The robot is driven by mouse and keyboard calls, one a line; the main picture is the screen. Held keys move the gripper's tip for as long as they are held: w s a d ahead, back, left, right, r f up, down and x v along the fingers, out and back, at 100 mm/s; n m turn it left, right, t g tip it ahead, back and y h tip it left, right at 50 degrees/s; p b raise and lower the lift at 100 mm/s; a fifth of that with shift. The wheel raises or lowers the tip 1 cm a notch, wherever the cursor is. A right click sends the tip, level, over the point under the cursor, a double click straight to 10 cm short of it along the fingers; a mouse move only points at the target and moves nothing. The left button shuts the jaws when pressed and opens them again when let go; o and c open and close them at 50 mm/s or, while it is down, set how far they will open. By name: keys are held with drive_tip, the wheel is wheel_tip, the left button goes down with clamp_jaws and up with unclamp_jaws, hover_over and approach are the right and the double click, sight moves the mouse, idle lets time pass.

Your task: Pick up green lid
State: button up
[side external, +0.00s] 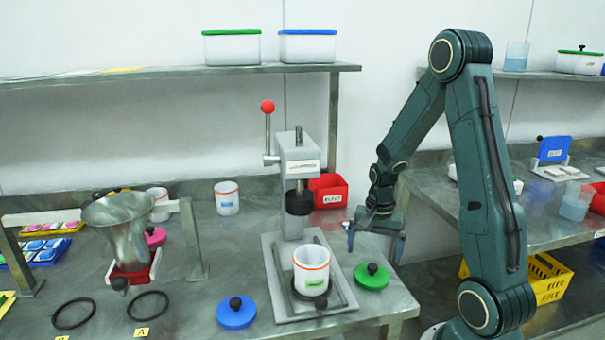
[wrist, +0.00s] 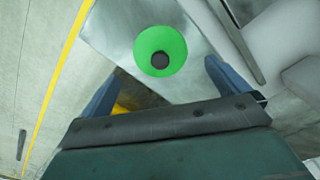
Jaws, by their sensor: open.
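The green lid (side external: 371,277) is a round disc with a black knob. It lies flat on the metal table near its right front corner, just right of the press base. In the wrist view the green lid (wrist: 174,44) shows whole, ahead of and between the fingers. My gripper (side external: 375,240) hangs above and slightly behind the lid, apart from it. In the wrist view my gripper (wrist: 158,85) has its two blue fingers spread wide with nothing between them.
A press (side external: 297,165) with a white container (side external: 311,270) on its base stands left of the lid. A blue lid (side external: 236,312) lies further left. A red bin (side external: 327,192) stands behind. The table's right edge is close to the green lid.

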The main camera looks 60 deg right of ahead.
sight(373, 267)
drive_tip(key=shift+f, duration=1.1)
drive_tip(key=shift+f, duration=0.15)
drive_tip(key=shift+d+f, duration=0.15)
drive_tip(key=shift+f, duration=2.3)
drive_tip(key=c, duration=0.9)
